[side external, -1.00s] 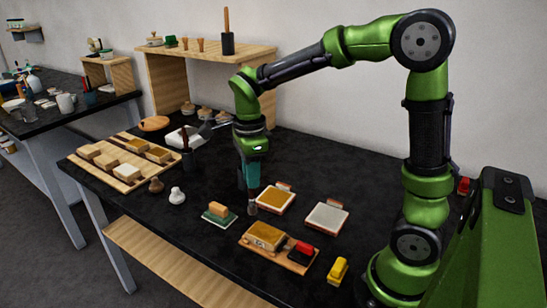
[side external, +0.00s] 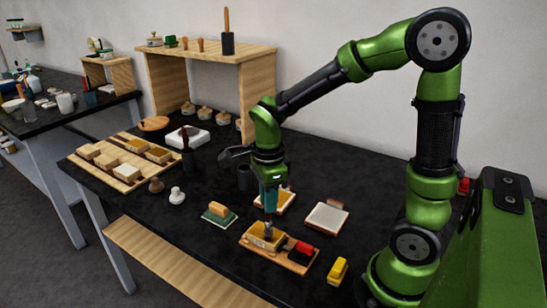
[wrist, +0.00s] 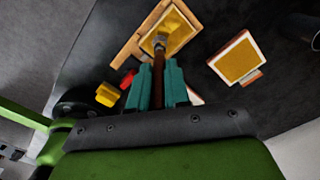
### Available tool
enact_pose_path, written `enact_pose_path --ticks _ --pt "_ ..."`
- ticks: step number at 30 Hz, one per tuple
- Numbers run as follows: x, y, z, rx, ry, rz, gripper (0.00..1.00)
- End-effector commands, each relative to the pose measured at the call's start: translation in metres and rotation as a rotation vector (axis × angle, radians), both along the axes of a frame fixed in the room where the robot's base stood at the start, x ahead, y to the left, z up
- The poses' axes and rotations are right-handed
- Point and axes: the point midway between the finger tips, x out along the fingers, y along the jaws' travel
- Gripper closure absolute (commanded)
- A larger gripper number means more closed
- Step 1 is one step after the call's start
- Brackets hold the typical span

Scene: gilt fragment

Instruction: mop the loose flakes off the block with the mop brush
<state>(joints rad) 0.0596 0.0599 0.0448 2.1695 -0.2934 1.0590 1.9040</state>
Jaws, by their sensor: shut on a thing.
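My gripper (side external: 269,196) is shut on the mop brush, whose brown handle (wrist: 158,66) runs between the teal fingers in the wrist view. The brush points down, and its pale metal collar and tip (wrist: 160,42) are over the gilded block (side external: 258,242). The block, gold on top with pale sides, sits on a wooden board (side external: 246,240); it also shows in the wrist view (wrist: 178,27). I cannot tell whether the bristles touch the gold surface. Loose flakes are too small to make out.
A red-and-black item (side external: 301,249) sits on the board's right end, with a yellow block (side external: 338,271) beyond. A gold-faced pad (wrist: 240,61) and a pale pad (side external: 326,216) lie behind. A green-based block (side external: 218,214) stands left. A dark cup (side external: 247,178) stands behind the arm.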

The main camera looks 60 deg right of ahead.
Motion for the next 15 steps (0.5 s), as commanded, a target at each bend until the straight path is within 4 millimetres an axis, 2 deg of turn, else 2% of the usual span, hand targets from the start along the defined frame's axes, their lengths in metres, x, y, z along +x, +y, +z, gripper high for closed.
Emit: enact_pose_path --ticks 7,15 --pt "-0.023 0.000 0.000 0.000 0.001 -0.001 1.00" --pt "0.003 0.000 -0.001 0.000 0.002 0.000 1.00"
